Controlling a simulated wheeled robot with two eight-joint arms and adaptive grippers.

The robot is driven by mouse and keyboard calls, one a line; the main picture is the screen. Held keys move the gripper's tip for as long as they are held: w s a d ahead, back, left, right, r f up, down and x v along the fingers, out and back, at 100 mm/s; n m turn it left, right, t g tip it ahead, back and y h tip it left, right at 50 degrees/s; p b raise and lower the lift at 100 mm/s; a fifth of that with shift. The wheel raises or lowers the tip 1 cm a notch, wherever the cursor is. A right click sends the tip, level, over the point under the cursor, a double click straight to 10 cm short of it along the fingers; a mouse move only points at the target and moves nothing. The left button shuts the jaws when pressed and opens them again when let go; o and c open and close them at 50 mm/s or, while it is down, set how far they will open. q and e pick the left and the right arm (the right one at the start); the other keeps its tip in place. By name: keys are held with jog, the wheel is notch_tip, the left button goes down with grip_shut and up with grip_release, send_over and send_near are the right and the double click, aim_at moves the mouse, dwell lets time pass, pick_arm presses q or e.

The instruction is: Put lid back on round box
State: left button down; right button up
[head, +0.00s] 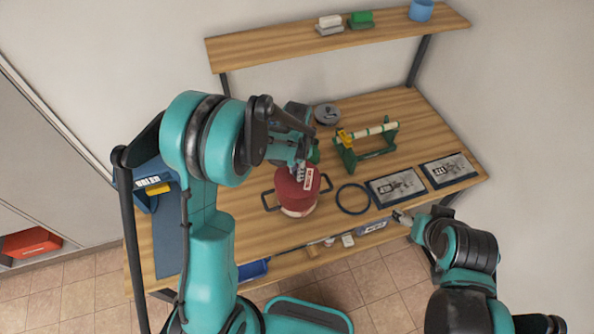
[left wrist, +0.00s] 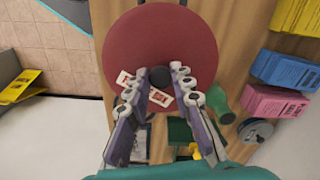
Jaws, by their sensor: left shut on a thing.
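The red round lid (head: 296,183) has a black knob (left wrist: 160,77) at its centre and a white label on top. My left gripper (head: 300,168) is shut on the knob from above; its fingers also show in the left wrist view (left wrist: 160,96). The round box (head: 298,211) shows as a pale rim with dark side handles directly under the lid. Most of the box is hidden by the lid, and I cannot tell whether the lid touches it. My right gripper (head: 402,217) is near the table's front right edge, away from the box; its jaws are too small to read.
A black ring (head: 353,199) and two framed pictures (head: 396,187) (head: 447,170) lie to the right on the wooden table. A green stand with a roll (head: 369,141) and a grey disc (head: 327,115) are behind. A blue container (head: 151,182) is at the left.

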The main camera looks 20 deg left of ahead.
pick_arm(q)
jog(key=shift+f+b, duration=0.2)
jog(key=shift+b, duration=0.35)
dwell(1.1)
dwell(0.3)
jog(key=c, duration=0.8)
grip_release()
jog(key=shift+o, duration=0.2)
jog(key=shift+r, duration=0.15)
jog(key=shift+r+p, duration=2.1)
jog(key=shift+r, duration=1.35)
grip_shut()
jog(key=shift+f, duration=0.15)
